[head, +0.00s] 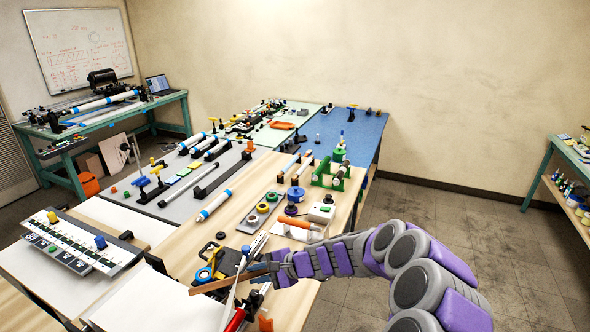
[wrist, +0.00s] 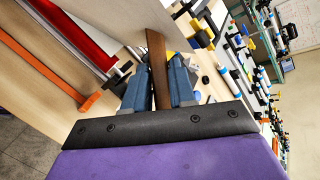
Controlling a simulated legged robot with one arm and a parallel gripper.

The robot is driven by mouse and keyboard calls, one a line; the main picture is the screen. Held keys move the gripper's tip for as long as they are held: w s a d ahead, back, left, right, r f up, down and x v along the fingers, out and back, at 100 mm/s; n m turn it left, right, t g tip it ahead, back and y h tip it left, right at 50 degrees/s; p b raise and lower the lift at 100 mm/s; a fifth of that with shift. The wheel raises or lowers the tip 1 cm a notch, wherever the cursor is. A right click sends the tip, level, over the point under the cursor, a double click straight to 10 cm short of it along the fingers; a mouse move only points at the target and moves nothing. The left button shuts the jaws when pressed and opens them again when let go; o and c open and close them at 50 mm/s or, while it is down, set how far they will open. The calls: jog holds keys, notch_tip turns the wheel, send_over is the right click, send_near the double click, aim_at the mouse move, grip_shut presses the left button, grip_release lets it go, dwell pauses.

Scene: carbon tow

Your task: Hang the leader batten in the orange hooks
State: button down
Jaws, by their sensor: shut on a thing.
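My gripper (head: 262,272) is shut on the brown leader batten (head: 222,283), holding it near one end at the front of the table. In the wrist view, the batten (wrist: 157,62) stands between the two blue-grey fingers (wrist: 160,88) of my gripper. The batten's far end reaches left over a pale sheet in the head view. An orange piece (head: 265,323) shows at the bottom edge, below my gripper. A long orange strip (wrist: 45,66) with a wider end lies at the left in the wrist view. I cannot tell whether these are the orange hooks.
A red roller (head: 236,319) lies below my gripper, beside the pale sheet (head: 160,306). A white panel with sliders (head: 75,240) stands at the left. Spools, rollers and a green stand (head: 330,175) crowd the table behind. Open floor lies to the right.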

jog(key=w+d+r+m+t+h, duration=0.2)
jog(key=d+r+m, duration=0.1)
jog(key=w+d+r+m+t+h, duration=0.1)
jog(key=w+d+r+m+t, duration=0.1)
jog(key=d+m+t, duration=0.1)
jog(key=w+d+r+m+t+h, duration=0.2)
jog(key=w+d+r+m, duration=0.1)
jog(key=d, duration=0.1)
jog(key=shift+d+r+t+h, duration=0.1)
jog(key=shift+r+t+h, duration=0.2)
jog(key=shift+r+t, duration=0.1)
jog(key=s+d+r+m+t+h, duration=0.1)
jog(key=s+d+r+m+h, duration=0.15)
jog(key=d+m+h, duration=0.35)
jog(key=s+d+r+m+h, duration=0.2)
jog(key=d+r+m+h, duration=0.2)
jog(key=d, duration=0.4)
notch_tip(320, 180, down, 13)
jog(key=w+n+y, duration=0.3)
jog(key=y, duration=0.1)
jog(key=v, duration=0.6)
jog(key=shift+s+d+f+n+t+b, duration=0.2)
jog(key=shift+s+f+n+t+b, duration=0.1)
jog(key=shift+f, duration=0.05)
jog(key=shift+w+a, duration=0.1)
